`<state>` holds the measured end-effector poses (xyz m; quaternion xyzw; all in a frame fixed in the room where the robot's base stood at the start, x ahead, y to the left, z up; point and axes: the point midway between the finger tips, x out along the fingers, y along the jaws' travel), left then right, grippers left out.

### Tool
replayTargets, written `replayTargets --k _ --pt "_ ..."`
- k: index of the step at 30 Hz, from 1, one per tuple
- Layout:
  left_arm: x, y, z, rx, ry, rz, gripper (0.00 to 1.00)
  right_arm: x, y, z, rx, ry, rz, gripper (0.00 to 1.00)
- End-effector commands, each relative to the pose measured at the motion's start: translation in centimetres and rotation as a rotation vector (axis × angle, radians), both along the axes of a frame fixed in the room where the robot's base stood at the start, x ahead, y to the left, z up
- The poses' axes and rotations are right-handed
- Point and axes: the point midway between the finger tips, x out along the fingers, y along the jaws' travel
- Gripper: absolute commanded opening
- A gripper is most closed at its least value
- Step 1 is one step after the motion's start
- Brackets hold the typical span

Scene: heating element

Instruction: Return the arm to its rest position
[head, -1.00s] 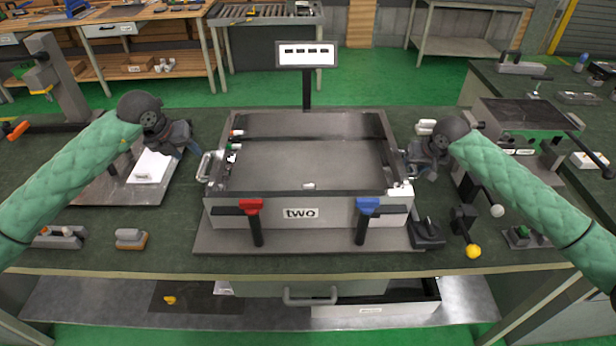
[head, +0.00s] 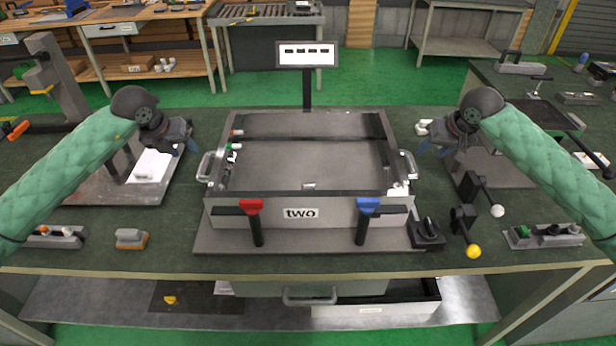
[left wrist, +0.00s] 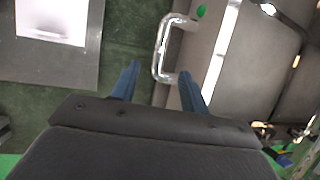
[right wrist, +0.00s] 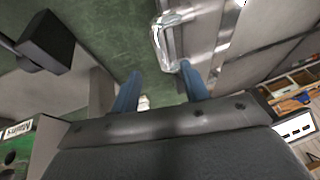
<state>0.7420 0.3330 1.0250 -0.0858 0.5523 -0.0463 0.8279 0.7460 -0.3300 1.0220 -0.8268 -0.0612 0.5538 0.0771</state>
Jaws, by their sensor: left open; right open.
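My left gripper (head: 186,142) is open and empty, above the bench just left of the metal box marked "two" (head: 345,208). In the left wrist view its blue fingers (left wrist: 157,84) are apart, with the box's left handle (left wrist: 163,50) beyond them and nothing gripped. My right gripper (head: 432,142) is open and empty, just right of the box. In the right wrist view its fingers (right wrist: 160,88) are apart, and the right handle (right wrist: 166,42) shows beyond them. Both arms are raised over the bench with bent wrists.
A display (head: 306,55) stands behind the box. Levers with white and yellow knobs (head: 473,251) are at right. A small grey block (head: 131,238) sits at front left.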

Motion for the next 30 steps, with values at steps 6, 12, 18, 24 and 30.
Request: replayTargets --k 6,12,18,24,30 --pt "0.0 0.0 0.0 0.000 0.000 0.000 0.45 -0.3 -0.2 0.7 0.000 0.000 0.000 0.45" --pt "0.0 0.0 0.0 0.000 0.000 0.000 0.45 -0.3 -0.2 0.7 0.000 0.000 0.000 0.45" --pt "0.0 0.0 0.0 0.000 0.000 0.000 0.45 -0.3 -0.1 0.7 0.000 0.000 0.000 0.45" --pt "0.0 0.0 2.4 0.000 -0.001 0.000 0.45 -0.3 -0.2 3.1 0.000 0.000 0.000 0.45" --pt "0.0 0.0 5.6 0.000 0.000 0.000 0.45 -0.3 -0.1 6.3 0.000 0.000 0.000 0.45"
